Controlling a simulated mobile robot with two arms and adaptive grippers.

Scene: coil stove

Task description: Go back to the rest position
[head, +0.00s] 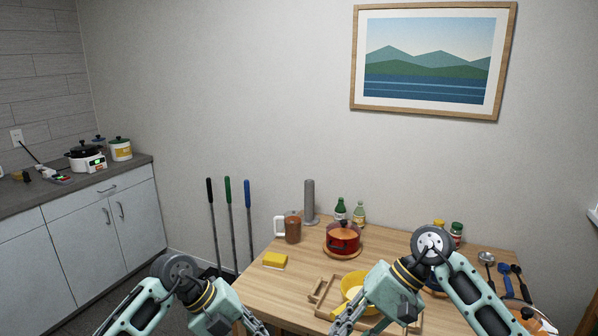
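My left gripper (254,325) is at the bottom edge of the head view, in front of the table's left front side, and is partly cut off by the frame. My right gripper (344,320) hangs low over the front of the wooden table (308,262), beside a yellow bowl (352,284). Both arms are bent, with their elbows raised. I see nothing held in either gripper, but their fingertips are too small and cut off to tell whether they are open or shut.
On the table are a red pot (343,240), a brown pitcher (292,229), a yellow sponge (274,260), a wooden rack (322,290), bottles and utensils (505,275). A counter (70,187) with a cooker (86,158) stands at left. Several coloured poles (229,215) lean by the wall.

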